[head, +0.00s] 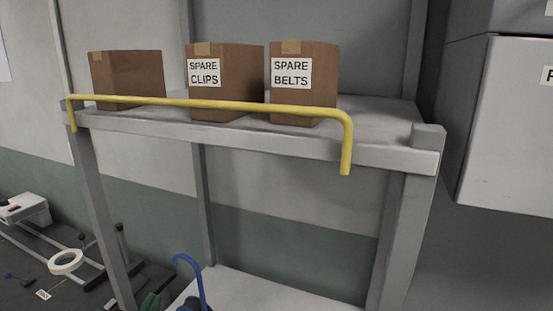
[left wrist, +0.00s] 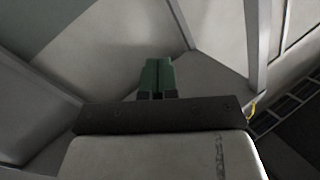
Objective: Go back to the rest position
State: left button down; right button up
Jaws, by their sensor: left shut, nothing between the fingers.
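My left gripper (head: 150,301) shows at the bottom edge of the head view, low and left of centre, with only its green fingers partly visible. In the left wrist view the two green fingers (left wrist: 157,73) are together, with nothing between them. A pale grey surface lies beyond the fingertips. My right gripper is in neither view.
A grey shelf rack (head: 290,143) with a yellow rail (head: 230,104) holds a plain box (head: 127,75), a SPARE CLIPS box (head: 230,85) and a SPARE BELTS box (head: 305,90). A blue hooked item (head: 198,282) stands low by the rack. A tape roll (head: 66,262) lies left.

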pick_arm(q)
jog(key=s+d+f+n+g, duration=0.1)
jog(key=s+f+n+g, duration=0.1)
jog(key=s+f+g, duration=1.65)
notch_tip(320, 180, down, 31)
jog(key=s+t+b, duration=0.3)
jog(key=b, duration=0.2)
jog(key=s+a+f+b, duration=0.1)
jog(key=s+f+b, duration=0.1)
jog(key=s+f, duration=0.6)
jog(key=s+a+f+g+b, duration=0.1)
jog(key=s+a+f+b, duration=0.1)
jog(key=s+f, duration=0.7)
notch_tip(320, 180, down, 6)
jog(key=shift+f, duration=0.2)
